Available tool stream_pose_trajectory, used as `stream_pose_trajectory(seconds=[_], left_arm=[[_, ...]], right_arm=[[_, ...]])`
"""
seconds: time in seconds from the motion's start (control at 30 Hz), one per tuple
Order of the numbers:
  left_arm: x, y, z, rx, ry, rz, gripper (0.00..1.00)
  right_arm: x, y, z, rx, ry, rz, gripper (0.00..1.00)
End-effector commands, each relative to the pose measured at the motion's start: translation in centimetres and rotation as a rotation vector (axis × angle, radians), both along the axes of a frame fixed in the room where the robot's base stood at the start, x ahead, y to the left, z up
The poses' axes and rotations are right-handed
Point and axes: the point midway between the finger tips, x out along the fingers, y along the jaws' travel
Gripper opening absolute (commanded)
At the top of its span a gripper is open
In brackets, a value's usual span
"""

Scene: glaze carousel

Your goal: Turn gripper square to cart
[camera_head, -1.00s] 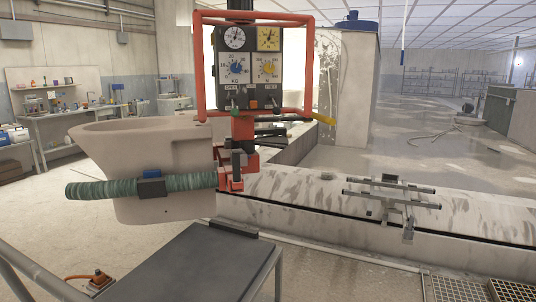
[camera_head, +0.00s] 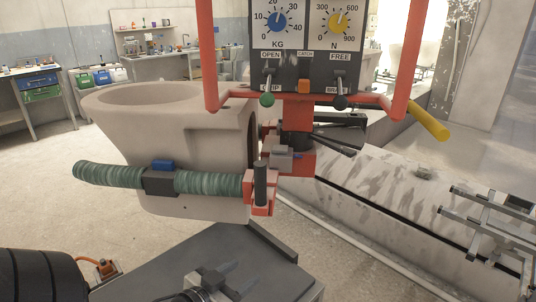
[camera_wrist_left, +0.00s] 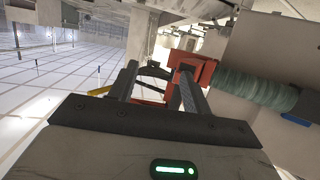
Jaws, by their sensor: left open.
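The lifting gripper has a green padded arm (camera_head: 205,183) with an orange end block (camera_head: 262,190). The arm lies across the front of a beige toilet-like bowl (camera_head: 180,125), apparently clamping it. The padded arm also shows in the left wrist view (camera_wrist_left: 245,92). My right gripper is out of view.
An orange-framed control panel (camera_head: 308,50) with dials and levers stands above and right of the bowl. A yellow handle (camera_head: 430,119) juts right. A marbled pale ledge (camera_head: 385,190) with metal rails (camera_head: 492,225) runs along the right. Workbenches are behind left; floor there is free.

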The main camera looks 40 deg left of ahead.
Motion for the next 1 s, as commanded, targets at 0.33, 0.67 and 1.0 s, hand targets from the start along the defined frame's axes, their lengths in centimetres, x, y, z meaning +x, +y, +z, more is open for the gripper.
stream_pose_trajectory(seconds=[0.33, 0.67, 1.0], left_arm=[[1.6, 8.8, 14.7, 0.014, -0.273, -0.047, 0.49], [7.3, 8.8, 14.2, 0.015, -0.280, -0.052, 0.49], [14.4, 8.9, 14.3, 0.015, -0.279, -0.049, 0.49]], right_arm=[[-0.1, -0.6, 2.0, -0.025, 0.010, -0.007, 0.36], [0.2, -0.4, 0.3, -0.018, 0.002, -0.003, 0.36], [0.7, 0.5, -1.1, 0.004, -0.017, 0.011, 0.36]])
